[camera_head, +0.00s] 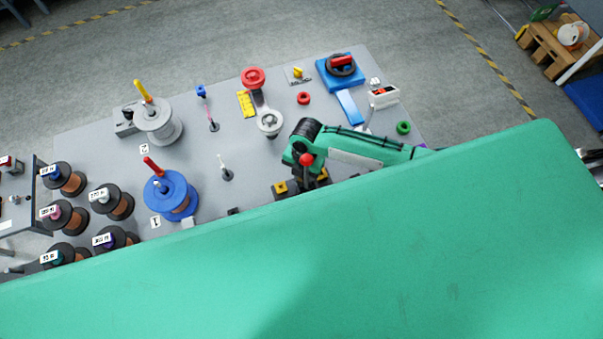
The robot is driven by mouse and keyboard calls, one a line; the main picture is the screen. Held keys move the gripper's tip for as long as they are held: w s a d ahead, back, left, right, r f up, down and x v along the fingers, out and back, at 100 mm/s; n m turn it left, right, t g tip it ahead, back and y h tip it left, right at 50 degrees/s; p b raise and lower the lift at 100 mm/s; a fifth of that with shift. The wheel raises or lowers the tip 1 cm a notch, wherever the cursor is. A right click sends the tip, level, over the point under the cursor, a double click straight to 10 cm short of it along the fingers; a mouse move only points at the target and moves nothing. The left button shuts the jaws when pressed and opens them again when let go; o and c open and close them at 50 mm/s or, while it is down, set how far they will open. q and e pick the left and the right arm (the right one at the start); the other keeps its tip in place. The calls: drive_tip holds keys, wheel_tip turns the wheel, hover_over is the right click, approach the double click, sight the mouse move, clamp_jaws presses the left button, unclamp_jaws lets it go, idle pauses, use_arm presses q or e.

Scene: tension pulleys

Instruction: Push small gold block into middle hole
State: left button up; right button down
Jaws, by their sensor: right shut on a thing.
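My right gripper (306,172) is at the near edge of the grey table, at the end of the green and black arm that comes in from the right. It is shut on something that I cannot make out. A red ball knob (306,159) shows right at it. Just below are dark fixture parts with a small gold piece on the left (281,187) and another on the right (323,174). The gripper and my green body hide the middle between them, so no middle hole shows. My left gripper is not in view.
The grey table (95,140) holds a grey spool (158,122), a blue spool (172,196), a red and white pulley arm (268,118), a blue device (340,70) and a green ring (403,127). Several copper wire spools stand at the left. My green body covers the near side.

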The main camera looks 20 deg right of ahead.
drive_tip(key=shift+s+f, duration=0.25)
drive_tip(key=shift+f, duration=0.05)
drive_tip(key=c, duration=1.3)
unclamp_jaws()
drive_tip(key=shift+s+f, duration=0.1)
drive_tip(key=shift+c, duration=0.2)
drive_tip(key=shift+d+r, duration=0.1)
drive_tip(key=shift+r, duration=0.25)
wheel_tip(320, 180, up, 14)
drive_tip(key=w+d+b, duration=0.1)
drive_tip(key=w+b, duration=0.1)
drive_tip(key=b, duration=0.1)
drive_tip(key=shift+d, duration=0.15)
